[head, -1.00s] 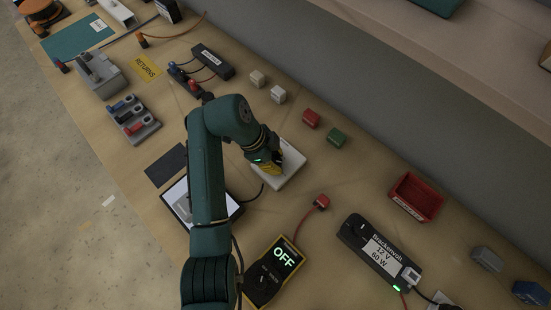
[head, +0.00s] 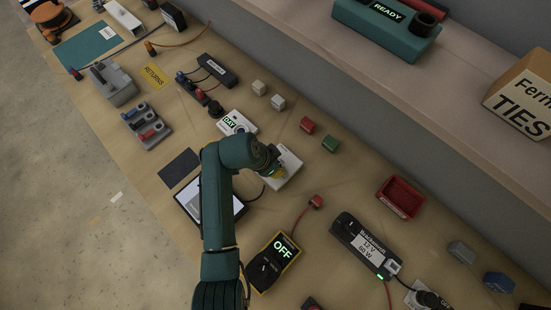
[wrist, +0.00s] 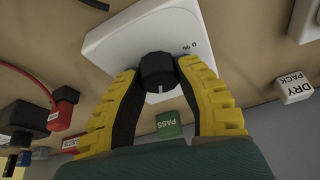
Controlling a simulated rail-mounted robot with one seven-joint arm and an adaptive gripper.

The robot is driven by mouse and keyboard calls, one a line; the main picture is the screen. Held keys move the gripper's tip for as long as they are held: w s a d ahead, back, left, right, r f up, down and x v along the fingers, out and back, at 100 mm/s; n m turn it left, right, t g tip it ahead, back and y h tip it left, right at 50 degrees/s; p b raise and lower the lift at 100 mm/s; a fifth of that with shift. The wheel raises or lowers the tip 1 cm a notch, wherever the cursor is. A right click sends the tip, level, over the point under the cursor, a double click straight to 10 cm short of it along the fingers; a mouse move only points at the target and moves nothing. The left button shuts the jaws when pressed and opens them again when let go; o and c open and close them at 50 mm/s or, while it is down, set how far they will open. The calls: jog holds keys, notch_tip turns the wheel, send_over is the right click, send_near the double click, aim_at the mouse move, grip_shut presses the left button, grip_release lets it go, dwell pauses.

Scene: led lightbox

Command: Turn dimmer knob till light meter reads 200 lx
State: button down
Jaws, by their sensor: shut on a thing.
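The dimmer is a white box with a black round knob (wrist: 157,70) on top. The knob carries a pale pointer line, and "0" and "%" marks show beside it on the white face (wrist: 118,45). My gripper (head: 273,172) is over the dimmer box (head: 290,165) in the head view. In the wrist view its yellow fingers are shut on the knob, one on each side. A yellow-black meter (head: 272,262) reads "OFF". I see no lx reading, and cannot tell which device is the light meter.
A lit white panel (head: 222,205) lies partly hidden by my arm. A shelf (head: 400,75) overhangs the back.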

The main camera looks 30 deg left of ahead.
jog(key=n+p, duration=0.2)
jog(key=n+y+p, duration=0.1)
jog(key=n+p, duration=0.1)
jog(key=shift+s+d+y, duration=0.1)
jog(key=shift+s+y, duration=0.05)
jog(key=shift+y, duration=0.15)
jog(key=n+y+p, duration=0.1)
jog(key=n+p, duration=0.2)
jog(key=n, duration=0.1)
jog(key=n+y+p, duration=0.1)
jog(key=n+p, duration=0.1)
jog(key=n, duration=0.1)
jog(key=shift+f+n+y, duration=0.1)
jog(key=shift+n+y, duration=0.2)
jog(key=shift+y, duration=0.1)
jog(key=shift+f+n+g+y, duration=0.15)
jog(key=shift+n+g+y, duration=0.35)
jog(key=shift+n, duration=1.4)
jog(key=c, duration=0.7)
grip_release()
jog(key=shift+o, duration=0.2)
jog(key=shift+r, duration=0.25)
